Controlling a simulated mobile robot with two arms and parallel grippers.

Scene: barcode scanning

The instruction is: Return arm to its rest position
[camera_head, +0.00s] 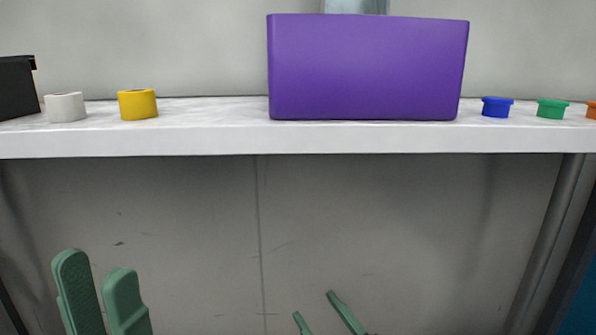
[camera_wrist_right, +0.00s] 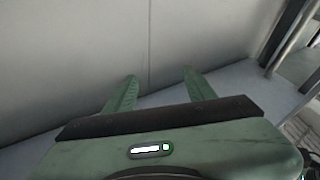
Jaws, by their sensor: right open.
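My left gripper (camera_head: 98,268) shows at the lower left of the head view, below the shelf. Its two green fingers point up with a narrow gap between them and nothing visible in it. My right gripper (camera_head: 314,304) is at the bottom of the head view, right of centre, with only its thin green fingertips showing. In the right wrist view its fingers (camera_wrist_right: 159,73) are spread apart and empty. Neither gripper touches anything visible. The rest of both arms is out of the head view.
A white shelf (camera_head: 300,141) crosses above the grippers. On it stand a purple bin (camera_head: 367,68), a white roll (camera_head: 66,107), a yellow roll (camera_head: 137,104), a black object (camera_head: 17,88), and blue (camera_head: 496,107), green (camera_head: 552,109) and orange (camera_head: 592,110) caps. Below is a grey panel.

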